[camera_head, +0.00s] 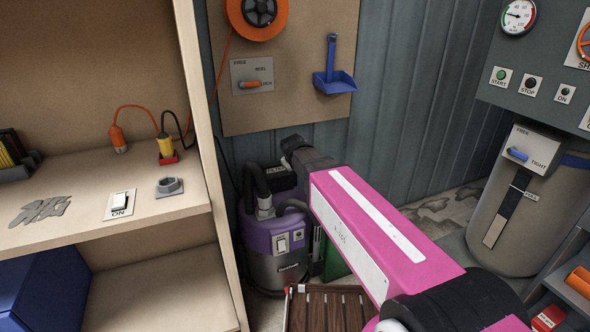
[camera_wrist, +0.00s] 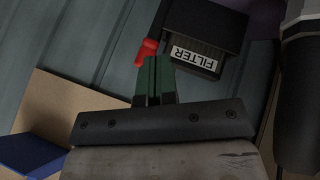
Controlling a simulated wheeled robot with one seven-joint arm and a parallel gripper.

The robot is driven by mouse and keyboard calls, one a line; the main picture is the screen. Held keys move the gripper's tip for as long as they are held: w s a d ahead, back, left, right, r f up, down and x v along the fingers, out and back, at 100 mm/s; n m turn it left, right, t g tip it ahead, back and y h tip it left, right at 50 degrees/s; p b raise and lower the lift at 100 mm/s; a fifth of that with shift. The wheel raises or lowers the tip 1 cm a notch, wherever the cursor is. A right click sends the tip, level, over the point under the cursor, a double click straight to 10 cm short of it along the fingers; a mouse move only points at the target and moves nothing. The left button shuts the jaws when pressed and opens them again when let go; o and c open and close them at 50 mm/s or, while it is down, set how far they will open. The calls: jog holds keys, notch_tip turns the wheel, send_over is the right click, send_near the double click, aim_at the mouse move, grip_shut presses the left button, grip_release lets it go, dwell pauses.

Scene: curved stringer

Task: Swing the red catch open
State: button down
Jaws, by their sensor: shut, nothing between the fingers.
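The red catch (camera_wrist: 145,51) is a small bent red piece at the side of a black box labelled FILTER (camera_wrist: 195,59) in the wrist view. My gripper (camera_wrist: 156,66) has its green fingers shut together with nothing between them. The fingertips are right beside the red catch and overlap its lower edge in the picture; I cannot tell whether they touch. In the head view the FILTER box (camera_head: 280,181) shows on the purple and grey vacuum (camera_head: 276,246), partly behind my pink arm. The catch and fingertips are hidden there.
A thick dark hose (camera_head: 258,186) rises beside the FILTER box. A wooden shelf unit (camera_head: 190,203) stands close on the left. Behind is a corrugated wall (camera_head: 400,118) with a tan board holding a blue dustpan (camera_head: 334,79). A grey bin (camera_head: 520,225) stands at right.

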jog(key=v, duration=0.7)
jog(key=shift+s+d+r, duration=0.2)
jog(key=shift+d+r, duration=0.05)
jog(key=shift+d, duration=0.2)
